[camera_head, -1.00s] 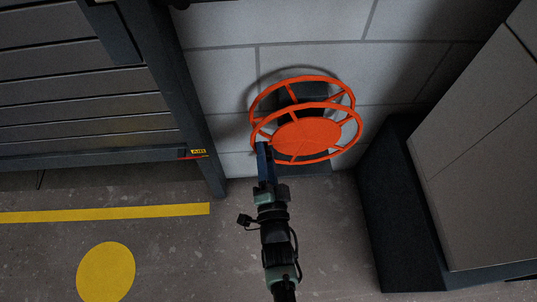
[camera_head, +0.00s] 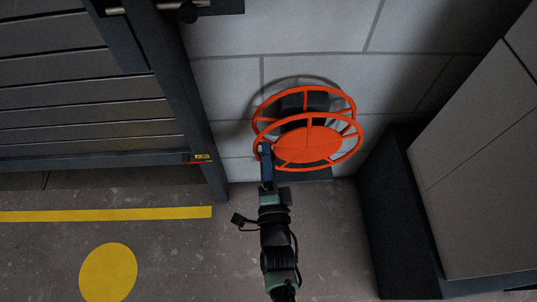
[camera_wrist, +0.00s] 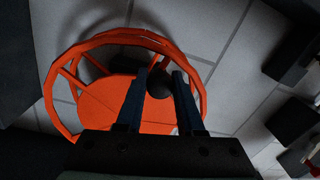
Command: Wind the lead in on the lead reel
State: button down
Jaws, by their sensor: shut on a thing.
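The lead reel (camera_head: 308,146) is orange, with two spoked rims and a solid centre disc, mounted low on the block wall. My gripper (camera_head: 265,148) is at the left edge of its front rim, with blue fingers. In the wrist view my gripper (camera_wrist: 160,76) is shut on a dark round handle (camera_wrist: 160,84) beside the orange disc (camera_wrist: 105,103). The fingers hide part of the handle. I cannot make out the lead on the reel; the space between the rims is dark.
A grey slatted gate (camera_head: 90,90) with a dark post (camera_head: 185,100) stands to the left. A grey cabinet on a dark base (camera_head: 395,220) stands close on the right. The floor has a yellow line (camera_head: 110,214) and a yellow disc (camera_head: 108,272).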

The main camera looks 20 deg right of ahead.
jog(key=shift+s, duration=0.1)
jog(key=c, duration=0.5)
grip_release()
jog(key=shift+c, duration=0.2)
jog(key=p+v, duration=0.3)
jog(key=v, duration=0.9)
jog(key=shift+s+a, duration=0.15)
jog(key=shift+s, duration=0.25)
